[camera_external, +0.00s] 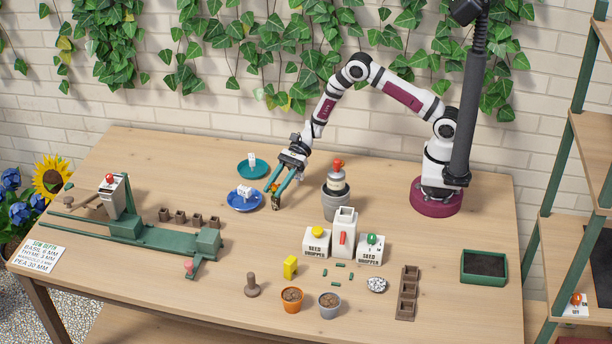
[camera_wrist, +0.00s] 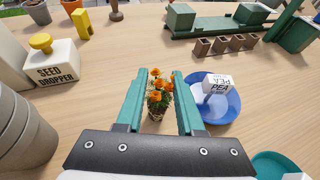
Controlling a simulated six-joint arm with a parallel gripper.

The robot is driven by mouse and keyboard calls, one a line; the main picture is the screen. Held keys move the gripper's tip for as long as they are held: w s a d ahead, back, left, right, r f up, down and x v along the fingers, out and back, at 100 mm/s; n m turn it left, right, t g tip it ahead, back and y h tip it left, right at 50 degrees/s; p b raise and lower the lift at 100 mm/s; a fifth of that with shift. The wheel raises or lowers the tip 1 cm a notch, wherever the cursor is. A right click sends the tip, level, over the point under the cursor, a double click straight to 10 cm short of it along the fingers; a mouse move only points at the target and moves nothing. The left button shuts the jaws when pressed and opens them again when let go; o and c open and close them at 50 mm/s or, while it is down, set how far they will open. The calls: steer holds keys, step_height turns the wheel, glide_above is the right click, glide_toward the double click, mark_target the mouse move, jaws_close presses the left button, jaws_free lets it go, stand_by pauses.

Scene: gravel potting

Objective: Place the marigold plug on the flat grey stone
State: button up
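Whether the root base touches the table is hard to tell. A flat, round, speckled grey-white thing (camera_external: 377,285) lies at the front right; I cannot tell whether it is the flat grey stone.
A blue saucer (camera_external: 233,204) with a white label is close to my gripper, and a teal saucer (camera_external: 243,171) is behind it. Stacked grey pots (camera_external: 336,204), seed droppers (camera_external: 316,243) and a white carton (camera_external: 344,232) stand to the right. A green rail device (camera_external: 160,238) stands left.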

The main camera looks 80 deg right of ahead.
steer(key=v, duration=1.2)
steer(key=s+a+r+n+g+h, duration=0.25)
steer(key=s+r+n, duration=0.25)
steer(key=s, duration=0.3)
steer(key=s+a+r+n+g+h, duration=0.1)
steer(key=s+a+r+n+g, duration=0.25)
steer(key=s+r, duration=0.35)
steer(key=s+d+n+h, duration=0.2)
steer(key=s+n+h, duration=0.2)
steer(key=s, duration=0.7)
steer(key=shift+r+n, duration=0.25)
steer(key=shift+n, duration=0.5)
steer(key=shift+o, duration=0.2)
steer(key=s+d+h, duration=0.1)
steer(key=s+d+n+h, duration=0.1)
steer(key=s, duration=0.1)
steer(key=s+d+n+h, duration=0.1)
steer(key=shift+s+f+t, duration=0.3)
steer(key=shift+t, duration=0.1)
steer(key=shift+o, duration=1.2)
steer(key=shift+s+d+f+n, duration=0.1)
steer(key=shift+s+d+n, duration=0.15)
steer(key=shift+n, duration=0.05)
steer(key=shift+o, duration=1.3)
